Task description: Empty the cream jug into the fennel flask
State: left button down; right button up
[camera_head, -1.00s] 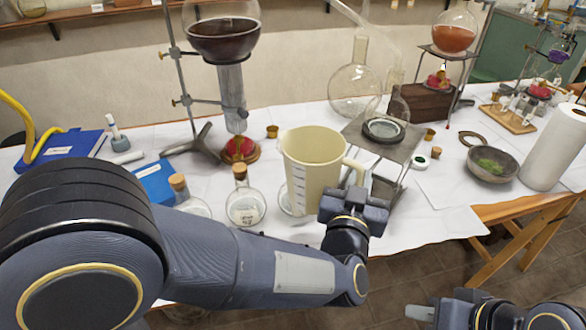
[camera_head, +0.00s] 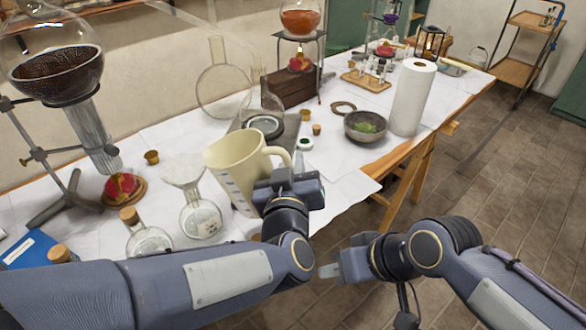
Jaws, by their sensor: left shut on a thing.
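The cream jug (camera_head: 232,176) is in my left gripper (camera_head: 287,184), which is shut on its handle at the right side. The jug leans a little to the left, and its contents are hidden. A glass flask with a funnel in its neck (camera_head: 201,220) stands just left of the jug, with a label too small to read; I cannot tell whether it is the fennel flask. A corked flask (camera_head: 148,241) stands further left. My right gripper (camera_head: 334,270) is empty, low and off the table's front edge; its finger gap is unclear.
A large dark-filled globe (camera_head: 52,72) on a stand is at the left. A metal stand with a glass vessel (camera_head: 262,125) is behind the jug. A grey bowl (camera_head: 364,126) and paper roll (camera_head: 412,98) are to the right.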

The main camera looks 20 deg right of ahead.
pick_arm(q)
jog(key=shift+w+a+r+n+g, duration=0.15)
jog(key=shift+w+a+r+n, duration=0.1)
jog(key=shift+r+n, duration=0.3)
jog(key=shift+w+a+r+n+g, duration=0.15)
jog(key=shift+a+r+n, duration=0.1)
jog(key=shift+r+n, duration=0.3)
jog(key=shift+w+a+r+n, duration=0.35)
jog(key=shift+a+r+n, duration=0.15)
jog(key=shift+r, duration=0.15)
jog(key=shift+w+a+r+n, duration=0.4)
jog(key=shift+r+n, duration=0.1)
jog(key=shift+r, duration=0.15)
jog(key=w+a+r+n, duration=0.1)
jog(key=w+a+r+n+g, duration=0.1)
jog(key=shift+w+a+r, duration=0.1)
jog(key=shift+a+r, duration=0.1)
jog(key=shift+a, duration=0.2)
jog(key=shift+w+a+r+n+g+h+p, duration=0.2)
jog(key=shift+w+a+r+n+p, duration=0.15)
jog(key=shift+r+n, duration=0.25)
jog(key=shift+w+a+r+n+g+h+p, duration=0.1)
jog(key=shift+w+a+r+n+h+p, duration=0.15)
jog(key=shift+a+r+n+p, duration=0.35)
dwell(3.8)
